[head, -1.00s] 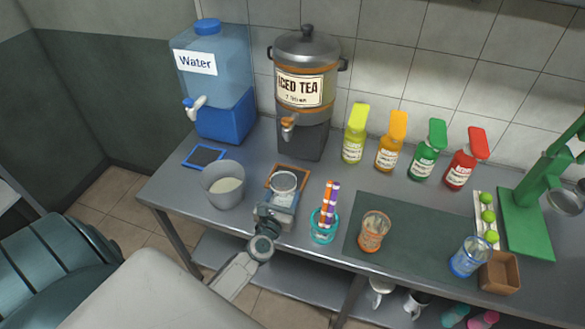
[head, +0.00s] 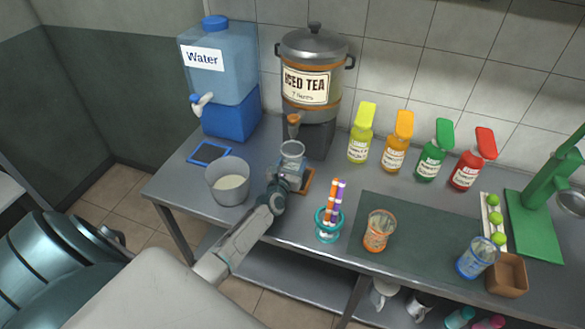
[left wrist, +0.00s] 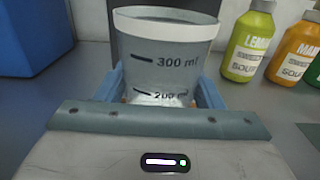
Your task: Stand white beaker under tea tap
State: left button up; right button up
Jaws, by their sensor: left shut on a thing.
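The white-rimmed clear beaker (head: 292,152) is held upright in my left gripper (head: 290,178). In the left wrist view the beaker (left wrist: 165,55) shows 300 ml and 200 ml marks, with a blue finger on each side of it. The iced tea dispenser (head: 312,85) stands at the back of the table, and its tap (head: 294,121) has an orange handle. In the head view the beaker is just in front of and below the tap. I cannot tell whether it is directly under the spout. A brown-framed mat (head: 308,184) lies partly hidden behind the gripper. My right gripper is not in view.
A grey bucket (head: 229,182) stands left of the gripper, near the water dispenser (head: 222,75) and a blue-framed mat (head: 210,153). A teal holder with coloured sticks (head: 329,222) is close on the right. Several syrup bottles (head: 394,145) stand along the wall.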

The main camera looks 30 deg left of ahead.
pick_arm(q)
jog(key=shift+w+f, duration=0.1)
jog(key=shift+f, duration=0.8)
jog(key=shift+f+b, duration=0.2)
jog(key=shift+b, duration=0.15)
jog(key=o, duration=1.2)
jog(key=shift+c, duration=0.2)
jog(key=shift+r, duration=0.1)
jog(key=shift+r+p, duration=0.15)
jog(key=shift+p, duration=0.2)
jog(key=shift+s+d, duration=0.1)
jog(key=shift+s, duration=0.25)
jog(key=v, duration=1.1)
jog(key=shift+s, duration=0.2)
